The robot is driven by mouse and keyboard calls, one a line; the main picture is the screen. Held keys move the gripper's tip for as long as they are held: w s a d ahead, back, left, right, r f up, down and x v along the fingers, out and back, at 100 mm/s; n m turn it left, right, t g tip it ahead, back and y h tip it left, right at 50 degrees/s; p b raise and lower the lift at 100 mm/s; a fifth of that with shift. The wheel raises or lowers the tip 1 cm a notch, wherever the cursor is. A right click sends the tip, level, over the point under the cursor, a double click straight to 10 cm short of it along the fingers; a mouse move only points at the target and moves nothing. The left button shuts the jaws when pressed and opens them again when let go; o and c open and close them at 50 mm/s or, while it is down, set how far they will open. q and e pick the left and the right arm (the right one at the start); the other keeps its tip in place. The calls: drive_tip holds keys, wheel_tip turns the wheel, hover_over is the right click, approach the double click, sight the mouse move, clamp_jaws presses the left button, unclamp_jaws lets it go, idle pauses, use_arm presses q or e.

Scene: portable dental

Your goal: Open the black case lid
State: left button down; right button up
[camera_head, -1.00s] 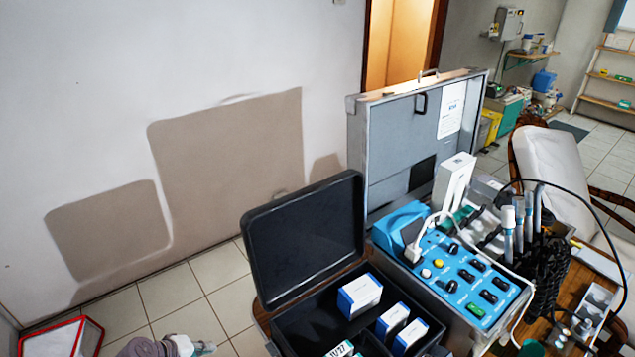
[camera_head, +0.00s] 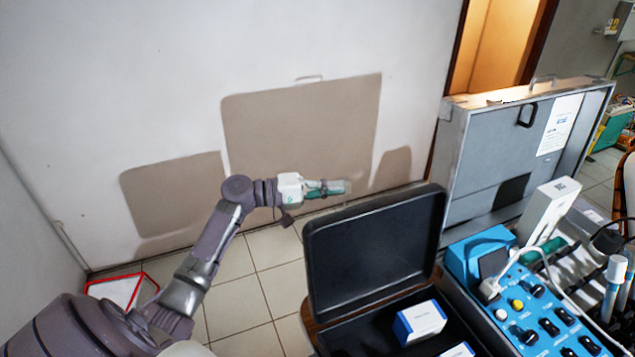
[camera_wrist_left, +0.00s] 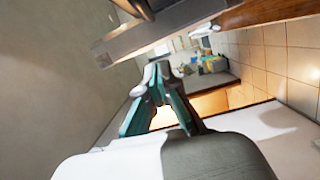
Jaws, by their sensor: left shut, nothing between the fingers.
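The black case's lid (camera_head: 375,250) stands raised, leaning back from the case body. The case's dark interior (camera_head: 372,330) shows at the bottom of the head view, with blue-and-white boxes (camera_head: 420,322) inside. My left gripper (camera_head: 345,187) is shut and empty, in the air to the left of and a little above the lid's top edge, apart from it in the picture. Its teal fingers also show in the left wrist view (camera_wrist_left: 160,70). My right gripper is not in view.
A blue control unit (camera_head: 545,300) with knobs stands right of the case. Behind it, a large grey case lid (camera_head: 475,165) stands upright. A red-edged white bin (camera_head: 122,290) is on the tiled floor at left. Floor left of the case is clear.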

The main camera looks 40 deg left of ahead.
use_arm(q)
drive_tip(key=d+p, duration=0.1)
drive_tip(key=d, duration=0.1)
drive_tip(key=d+p, duration=0.2)
drive_tip(key=d, duration=0.1)
drive_tip(key=shift+w+d+f+p, duration=0.1)
drive_tip(key=shift+d+f+p, duration=0.1)
drive_tip(key=shift+d+p, duration=0.1)
drive_tip(key=shift+w, duration=0.1)
